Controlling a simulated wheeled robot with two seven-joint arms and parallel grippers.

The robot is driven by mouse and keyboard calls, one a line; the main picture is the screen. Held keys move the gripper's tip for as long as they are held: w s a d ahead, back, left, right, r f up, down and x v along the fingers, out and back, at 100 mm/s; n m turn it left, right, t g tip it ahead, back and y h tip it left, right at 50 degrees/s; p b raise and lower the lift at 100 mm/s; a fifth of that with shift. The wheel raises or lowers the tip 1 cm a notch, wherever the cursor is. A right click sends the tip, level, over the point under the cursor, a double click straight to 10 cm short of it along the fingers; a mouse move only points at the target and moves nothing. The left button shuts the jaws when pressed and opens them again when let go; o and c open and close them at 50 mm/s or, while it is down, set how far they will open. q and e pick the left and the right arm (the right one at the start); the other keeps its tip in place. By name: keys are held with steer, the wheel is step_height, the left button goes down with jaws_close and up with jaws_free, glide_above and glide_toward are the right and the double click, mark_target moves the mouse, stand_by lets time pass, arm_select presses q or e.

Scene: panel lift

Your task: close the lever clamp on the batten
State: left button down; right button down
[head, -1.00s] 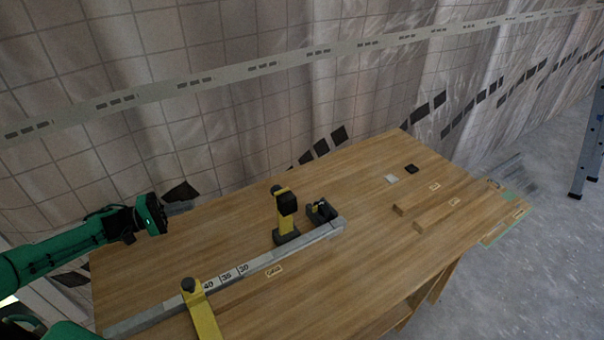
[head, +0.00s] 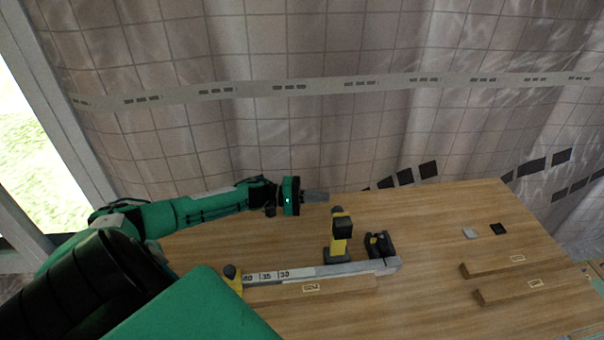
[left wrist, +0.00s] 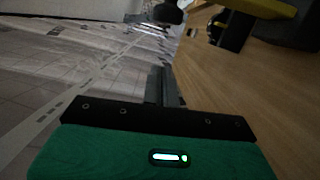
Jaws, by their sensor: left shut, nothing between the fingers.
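The lever clamp is most likely the yellow arm with a black knob (head: 232,274) at the left end of the rail; my own arm hides its lower part in the head view. The batten appears to be the wooden strip (head: 345,286) with a small label, lying along the front of the grey rail (head: 350,268). My left gripper (head: 316,196) is shut and empty, pointing right above the table's back edge, apart from the clamp and batten. Its grey fingers show in the left wrist view (left wrist: 163,85). My right gripper is not in view.
A yellow-black drill-like tool (head: 340,240) stands behind the rail, close below my left fingers. A black item (head: 380,245) is beside it. Two wood blocks (head: 495,267) and two small squares lie at the right. The wooden table (head: 430,220) is clear between them. A tiled curtain hangs behind.

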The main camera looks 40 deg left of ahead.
arm_select(q)
steer(key=s+d+p, duration=0.1)
steer(key=d, duration=0.1)
steer(key=s+d+p, duration=0.1)
steer(key=shift+d+r, duration=0.2)
steer(key=shift+d, duration=0.15)
